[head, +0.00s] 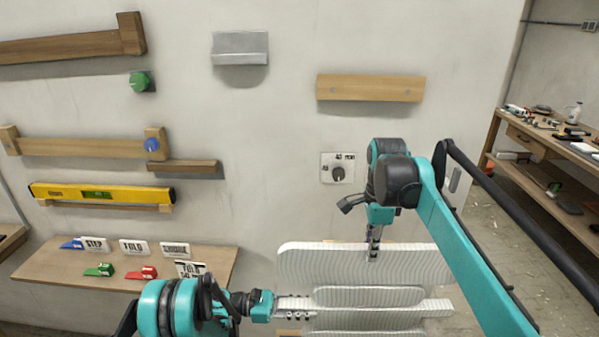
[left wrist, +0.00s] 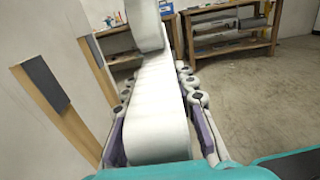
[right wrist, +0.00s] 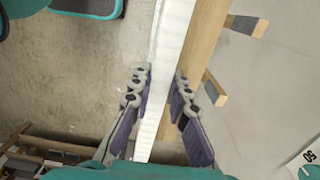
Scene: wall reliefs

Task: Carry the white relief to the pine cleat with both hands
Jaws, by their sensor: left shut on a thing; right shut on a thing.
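The white relief (head: 350,262), a ribbed panel of stacked rounded bands, is low in the head view, in front of the wall. My left gripper (head: 298,308) is shut on its left side, on a protruding band. My right gripper (head: 373,250) is shut on its top edge from above. The relief also runs between the fingers in the left wrist view (left wrist: 158,110) and the right wrist view (right wrist: 168,60). A pale wooden cleat (head: 370,88), likely the pine one, is fixed on the wall above and apart from the relief. The relief's lower edge is cut off.
A dial plate (head: 338,168) lies between relief and cleat. A grey metal bracket (head: 240,48) is left of the cleat. Darker wooden rails, a yellow level (head: 100,194) and a shelf with labels (head: 60,262) are further left. A workbench (head: 545,140) stands right. A wooden bar (right wrist: 203,45) runs beside the relief.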

